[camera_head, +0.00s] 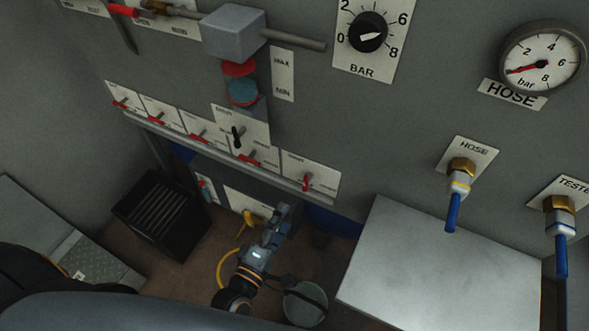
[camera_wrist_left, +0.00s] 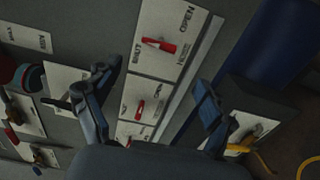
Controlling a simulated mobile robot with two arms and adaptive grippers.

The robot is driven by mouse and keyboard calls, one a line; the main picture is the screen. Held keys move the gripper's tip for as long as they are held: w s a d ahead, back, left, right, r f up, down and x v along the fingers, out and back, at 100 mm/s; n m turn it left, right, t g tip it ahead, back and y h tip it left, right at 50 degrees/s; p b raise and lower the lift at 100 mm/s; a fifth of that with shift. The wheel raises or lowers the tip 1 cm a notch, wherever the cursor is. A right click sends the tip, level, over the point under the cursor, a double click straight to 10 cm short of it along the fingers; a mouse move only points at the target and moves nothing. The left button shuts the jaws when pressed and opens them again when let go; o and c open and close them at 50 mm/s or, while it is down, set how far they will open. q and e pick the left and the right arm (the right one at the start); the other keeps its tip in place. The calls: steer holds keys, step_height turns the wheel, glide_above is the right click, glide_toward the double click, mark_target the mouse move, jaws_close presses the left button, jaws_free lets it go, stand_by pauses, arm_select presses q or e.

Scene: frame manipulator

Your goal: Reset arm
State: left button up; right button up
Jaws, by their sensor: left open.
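My left gripper (camera_head: 280,218) is low in the middle of the head view, in front of the lower part of the grey panel. In the left wrist view its two fingers (camera_wrist_left: 155,105) stand wide apart, with nothing between them but the panel behind. It is open and empty, and apart from the row of red-handled valves. One red valve lever (camera_wrist_left: 158,45) lies beyond the fingertips, on a plate marked OPEN. My right gripper does not show in either view.
The grey wall panel carries a black-knobbed BAR dial (camera_head: 368,32), a pressure gauge (camera_head: 541,58) and two hose fittings. A pale metal box (camera_head: 440,275) juts out at right. A black slatted box (camera_head: 162,213) stands at left. A yellow hose (camera_head: 224,264) lies by my arm.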

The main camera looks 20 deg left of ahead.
arm_select(q)
steer(key=s+a+f+m+g, duration=0.1)
steer(key=s+f+m+g, duration=0.2)
steer(key=f, duration=0.6)
steer(key=s+a+f+m+g, duration=0.2)
steer(key=s+f+m, duration=0.15)
steer(key=f, duration=0.55)
steer(key=s+a+f+m+g, duration=0.1)
steer(key=s+f+m+g, duration=0.25)
steer(key=f, duration=0.55)
steer(key=s+a+f+m+g+y, duration=0.1)
steer(key=s+a+f+m+g, duration=0.2)
steer(key=s+f, duration=0.4)
steer(key=s+a+f+m+g+y, duration=0.2)
steer(key=s+f+m+g, duration=0.3)
steer(key=s, duration=1)
step_height(320, 180, down, 2)
steer(key=shift+a+f+m, duration=0.1)
steer(key=shift+a+m, duration=0.2)
steer(key=shift+a, duration=0.4)
